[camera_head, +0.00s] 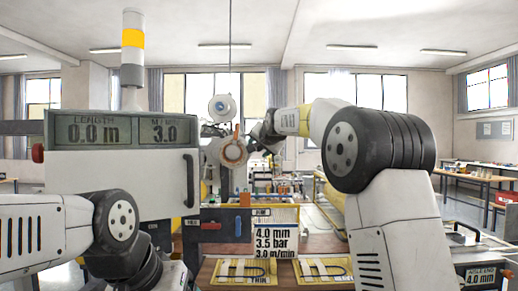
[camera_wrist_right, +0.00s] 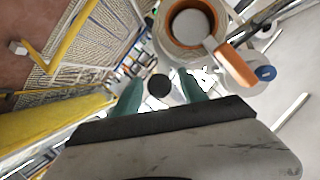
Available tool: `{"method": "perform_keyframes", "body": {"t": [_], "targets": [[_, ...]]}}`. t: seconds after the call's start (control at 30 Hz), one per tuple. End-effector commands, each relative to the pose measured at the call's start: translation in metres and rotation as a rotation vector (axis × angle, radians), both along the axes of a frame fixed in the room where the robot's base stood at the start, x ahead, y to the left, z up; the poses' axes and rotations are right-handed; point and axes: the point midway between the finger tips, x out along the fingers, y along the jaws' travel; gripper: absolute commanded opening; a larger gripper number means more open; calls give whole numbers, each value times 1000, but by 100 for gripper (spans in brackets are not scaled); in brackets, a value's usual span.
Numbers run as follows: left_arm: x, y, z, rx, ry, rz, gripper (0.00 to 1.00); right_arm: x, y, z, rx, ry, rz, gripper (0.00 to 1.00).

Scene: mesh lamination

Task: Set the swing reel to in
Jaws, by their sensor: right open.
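The swing reel, a pale reel with an orange ring (camera_head: 233,152), stands in the middle of the head view beside the machine. In the right wrist view the orange-rimmed reel (camera_wrist_right: 190,25) is at the top, with an orange handle (camera_wrist_right: 235,65) at its lower right. My right gripper (camera_head: 262,135) is close to the right of the reel, small and partly hidden in the head view. Its teal fingers (camera_wrist_right: 160,88) are apart in the wrist view, with a dark round knob (camera_wrist_right: 159,87) showing between them. Contact cannot be told. My left arm is at lower left; its gripper is not seen.
A machine cabinet with a length display (camera_head: 122,131) and a signal tower (camera_head: 132,48) stands at left. A settings sign (camera_head: 275,240) and yellow cards (camera_head: 247,271) are at front. A yellow roller (camera_wrist_right: 50,122) lies left in the wrist view.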

Motion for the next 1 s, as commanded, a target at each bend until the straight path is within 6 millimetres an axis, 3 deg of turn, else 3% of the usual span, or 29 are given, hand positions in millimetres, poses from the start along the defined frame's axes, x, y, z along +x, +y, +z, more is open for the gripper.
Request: {"method": "perform_keyframes", "body": {"t": [0.2,0.47,1.0], "targets": [[0,0,0,0,0,0,78,0,0,0,0,0,0,50],[0,0,0,0,0,0,78,0,0,0,0,0,0,0],[0,0,0,0,0,0,78,0,0,1,-1,0,0,0]]}}
